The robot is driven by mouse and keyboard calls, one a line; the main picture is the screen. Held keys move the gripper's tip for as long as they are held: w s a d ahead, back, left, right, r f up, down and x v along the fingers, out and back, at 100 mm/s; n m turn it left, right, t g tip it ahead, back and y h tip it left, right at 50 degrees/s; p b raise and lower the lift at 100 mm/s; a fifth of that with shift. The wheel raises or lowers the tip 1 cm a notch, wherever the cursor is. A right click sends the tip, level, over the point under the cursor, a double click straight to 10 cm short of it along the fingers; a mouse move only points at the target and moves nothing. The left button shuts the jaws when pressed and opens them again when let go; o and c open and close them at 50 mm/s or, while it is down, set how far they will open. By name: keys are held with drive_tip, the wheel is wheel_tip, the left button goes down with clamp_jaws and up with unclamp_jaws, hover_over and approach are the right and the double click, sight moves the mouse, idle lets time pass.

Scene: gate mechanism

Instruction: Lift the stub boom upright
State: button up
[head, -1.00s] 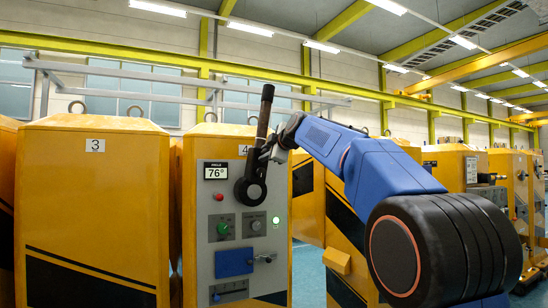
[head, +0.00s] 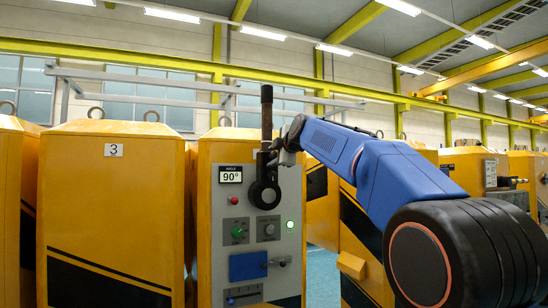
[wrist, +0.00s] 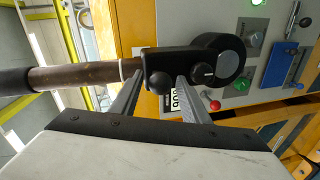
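The stub boom (head: 266,120) stands upright at the front of the grey control panel, its dark sleeve on top and its round black hub (head: 265,195) below. The angle display (head: 230,175) reads 90°. My gripper (head: 272,158) is at the boom's lower part, just above the hub. In the wrist view the boom (wrist: 85,75) runs sideways to the hub (wrist: 220,60). I see no clear grip; the fingertips are partly hidden at the black bracket.
A yellow cabinet marked 3 (head: 110,200) stands to the left. More yellow cabinets stand to the right.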

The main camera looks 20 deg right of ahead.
idle(0.3)
drive_tip(key=s+r, duration=0.3)
drive_tip(key=s, duration=1.4)
drive_tip(key=shift+d+r, duration=0.15)
drive_tip(key=shift+d, duration=0.15)
drive_tip(key=s+a+f+m+g, duration=0.2)
drive_tip(key=s+f+m, duration=0.3)
drive_tip(key=s+f, duration=0.6)
drive_tip(key=s+a+f+m+g, duration=0.2)
drive_tip(key=s+f+m+g, duration=0.3)
drive_tip(key=s+f, duration=0.7)
drive_tip(key=s+a+f+m+g, duration=0.3)
drive_tip(key=s+f, duration=0.9)
drive_tip(key=f, duration=2.4)
drive_tip(key=m+g, duration=0.1)
drive_tip(key=m, duration=0.2)
drive_tip(key=shift+s+f+h, duration=0.15)
drive_tip(key=shift+h, duration=0.15)
drive_tip(key=shift+a, duration=0.1)
